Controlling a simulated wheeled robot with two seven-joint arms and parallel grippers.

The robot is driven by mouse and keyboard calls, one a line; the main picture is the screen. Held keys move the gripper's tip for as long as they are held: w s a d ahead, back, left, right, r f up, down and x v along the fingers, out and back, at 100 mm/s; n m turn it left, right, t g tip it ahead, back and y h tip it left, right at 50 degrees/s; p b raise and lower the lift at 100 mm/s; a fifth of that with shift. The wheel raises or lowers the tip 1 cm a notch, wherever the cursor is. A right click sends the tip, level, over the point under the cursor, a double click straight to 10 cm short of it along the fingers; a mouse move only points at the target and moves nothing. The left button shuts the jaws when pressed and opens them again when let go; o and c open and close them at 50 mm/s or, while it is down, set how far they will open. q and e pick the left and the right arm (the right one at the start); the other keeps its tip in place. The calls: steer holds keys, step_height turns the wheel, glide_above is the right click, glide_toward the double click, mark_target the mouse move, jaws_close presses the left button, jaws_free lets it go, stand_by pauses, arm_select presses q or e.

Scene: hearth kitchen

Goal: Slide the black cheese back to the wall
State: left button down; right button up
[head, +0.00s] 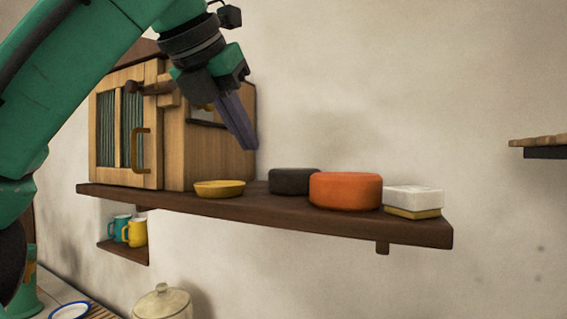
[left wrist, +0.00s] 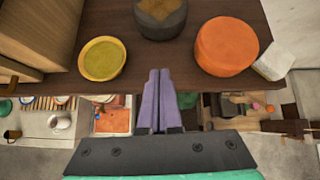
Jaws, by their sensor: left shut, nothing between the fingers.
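The black cheese (head: 292,182) is a low dark round on the wooden shelf (head: 240,208), partly hidden by the orange cheese in the head view. In the left wrist view the black cheese (left wrist: 161,20) shows a brownish top and is cut by the upper edge. My left gripper (head: 247,147) has its purple fingers shut and empty, above the shelf and left of the black cheese in the head view. In the left wrist view its fingertips (left wrist: 160,71) lie below the black cheese, apart from it. My right gripper is not in view.
An orange cheese (head: 345,191) and a white box with a yellow base (head: 413,200) stand right of the black cheese. A yellow dish (head: 220,189) is on its left, by a wooden cabinet (head: 200,150). Mugs (head: 135,232) stand on a small ledge below.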

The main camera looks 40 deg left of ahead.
arm_select(q)
steer(key=f, duration=0.1)
glide_toward(286, 195)
step_height(286, 195, down, 4)
steer(key=shift+r+m+b, duration=0.1)
steer(key=shift+m+b, duration=0.2)
steer(key=shift+b, duration=0.15)
steer(key=w, duration=0.1)
steer(key=p, duration=0.1)
steer(key=w+a, duration=0.1)
steer(key=shift+w+r+p, duration=0.25)
steer(key=shift+w+p, duration=0.05)
steer(key=shift+p, duration=0.05)
steer(key=shift+w+a+f, duration=0.1)
steer(key=shift+w, duration=0.4)
